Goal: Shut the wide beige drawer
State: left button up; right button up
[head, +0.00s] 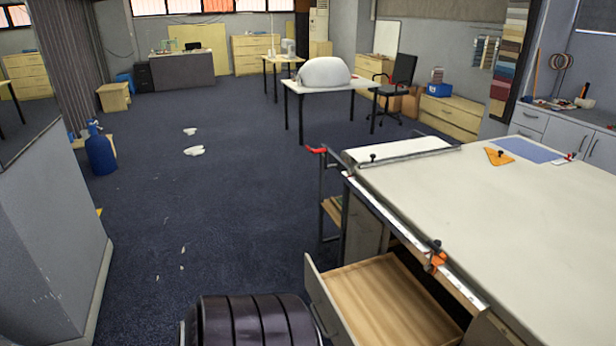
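The wide beige drawer (383,300) stands pulled open below the edge of the long table (490,215), at the lower right of the head view. Its pale wood inside looks empty. Its grey-beige front panel (326,300) faces left, into the aisle. Neither of my grippers shows in the head view. A dark ribbed rounded form at the bottom centre covers the floor just left of the drawer front and comes close to the panel's lower end; I cannot tell whether they touch.
A red-tipped metal frame (318,151) juts out at the table's far corner. A grey partition (50,240) stands at left, with a blue bottle (100,152) behind it. The carpet between is mostly clear.

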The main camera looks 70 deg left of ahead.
aim_at(375, 302)
jog(key=u, duration=2)
